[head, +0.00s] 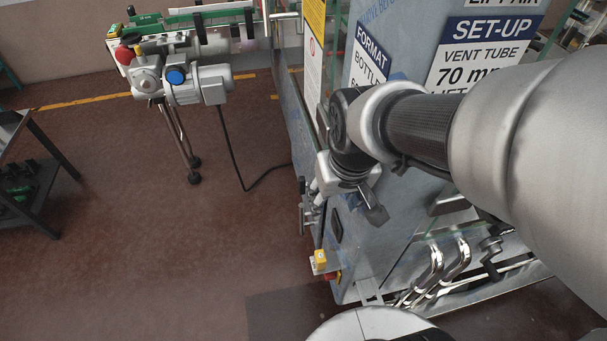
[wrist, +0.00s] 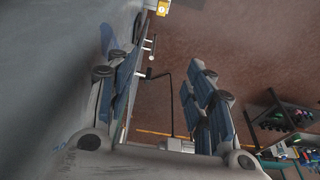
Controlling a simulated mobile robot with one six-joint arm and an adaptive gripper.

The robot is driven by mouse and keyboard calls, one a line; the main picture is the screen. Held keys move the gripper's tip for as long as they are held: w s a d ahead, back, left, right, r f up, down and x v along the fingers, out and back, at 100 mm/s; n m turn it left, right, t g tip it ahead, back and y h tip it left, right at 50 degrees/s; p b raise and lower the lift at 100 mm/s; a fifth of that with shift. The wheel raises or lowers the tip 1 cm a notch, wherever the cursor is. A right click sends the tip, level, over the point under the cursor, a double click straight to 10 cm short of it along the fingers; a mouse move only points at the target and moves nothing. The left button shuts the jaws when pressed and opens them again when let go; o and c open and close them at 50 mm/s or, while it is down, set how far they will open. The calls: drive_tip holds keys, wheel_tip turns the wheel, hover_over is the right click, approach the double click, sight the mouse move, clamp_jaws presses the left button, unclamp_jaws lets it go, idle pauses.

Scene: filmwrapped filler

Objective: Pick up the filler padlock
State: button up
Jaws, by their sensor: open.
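A small yellow block with a white face (head: 319,260), probably the filler padlock, hangs low at the left edge of the blue-grey machine cabinet. A red and yellow part sits just below it. A yellow piece with a white mark (wrist: 162,7) shows at the top edge of the wrist view, probably the same item. My gripper (wrist: 165,75) is open, with floor and a black cable visible between its fingers. In the head view my gripper (head: 347,190) is beside the cabinet's edge, above and apart from the yellow block. Any shackle is too small to make out.
The cabinet (head: 372,245) stands close to my gripper, with metal handles on its edge. Bent steel pipes (head: 440,265) lie low at right. A motor unit on legs (head: 180,80) stands behind; its cable crosses the floor. A dark rack (head: 40,190) is at left. Floor between is clear.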

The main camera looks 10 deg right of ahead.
drive_tip(key=g, duration=0.2)
hover_over(321, 256)
drive_tip(key=w, duration=0.1)
wheel_tip(321, 256, down, 15)
drive_tip(key=shift+g, duration=0.3)
drive_tip(key=f+b, duration=0.1)
drive_tip(key=f, duration=0.7)
drive_tip(key=f+b, duration=0.2)
drive_tip(key=f, duration=0.6)
drive_tip(key=shift+w+a+f, duration=0.1)
drive_tip(key=shift+w+a, duration=0.1)
drive_tip(key=shift+f, duration=0.55)
drive_tip(key=f+b, duration=0.1)
drive_tip(key=f, duration=0.1)
drive_tip(key=s+f+b, duration=0.1)
drive_tip(key=f, duration=0.1)
drive_tip(key=shift+s+d+f, duration=0.2)
drive_tip(key=shift+f, duration=0.05)
drive_tip(key=shift+f+b, duration=0.3)
drive_tip(key=shift+f, duration=0.1)
drive_tip(key=shift+r, duration=0.1)
drive_tip(key=shift+c, duration=0.3)
clamp_jaws()
